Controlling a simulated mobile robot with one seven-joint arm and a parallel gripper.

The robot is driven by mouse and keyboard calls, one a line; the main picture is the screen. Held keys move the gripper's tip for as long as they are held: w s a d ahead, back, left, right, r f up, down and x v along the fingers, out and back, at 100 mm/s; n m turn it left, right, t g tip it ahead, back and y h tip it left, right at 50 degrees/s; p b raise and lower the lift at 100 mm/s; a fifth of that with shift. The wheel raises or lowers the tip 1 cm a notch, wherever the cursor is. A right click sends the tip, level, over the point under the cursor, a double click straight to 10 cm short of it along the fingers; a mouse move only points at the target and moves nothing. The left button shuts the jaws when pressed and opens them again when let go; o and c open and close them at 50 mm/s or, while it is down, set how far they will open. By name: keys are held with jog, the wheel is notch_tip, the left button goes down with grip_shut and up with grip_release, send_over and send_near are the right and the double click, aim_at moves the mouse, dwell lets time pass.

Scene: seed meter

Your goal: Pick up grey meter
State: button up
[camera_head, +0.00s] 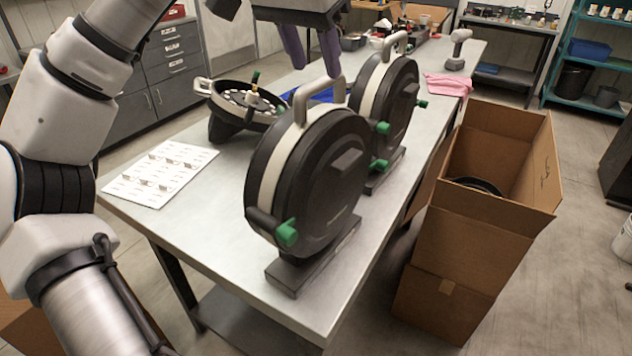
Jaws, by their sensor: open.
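Two round, upright meters stand on the table, each with a black face, a pale grey band and handle, and green knobs. The near meter (325,185) is at the table's front right on a dark foot. The far meter (397,100) stands just behind it to the right. A third round unit (238,108) lies tilted at the left, its inside showing. I cannot tell which one is meant by grey. My gripper (318,70) has purple fingers and is open and empty. In the picture it appears above and behind the near meter's handle; the exact gap cannot be told.
The metal table (215,240) has bare room at its front left, beside a white sheet (160,172). An open cardboard box (470,225) with something black inside stands right of the table. A pink cloth (448,84) and a drill-like tool (458,50) lie at the far end.

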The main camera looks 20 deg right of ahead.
aim_at(318, 79)
jog(key=x, duration=0.3)
jog(key=p+x, duration=0.1)
jog(key=x, duration=0.1)
jog(key=shift+w+a+f, duration=0.15)
jog(key=shift+a+f, duration=0.05)
jog(key=shift+a, duration=0.1)
grip_shut()
dwell(1.0)
jog(key=shift+r, duration=0.15)
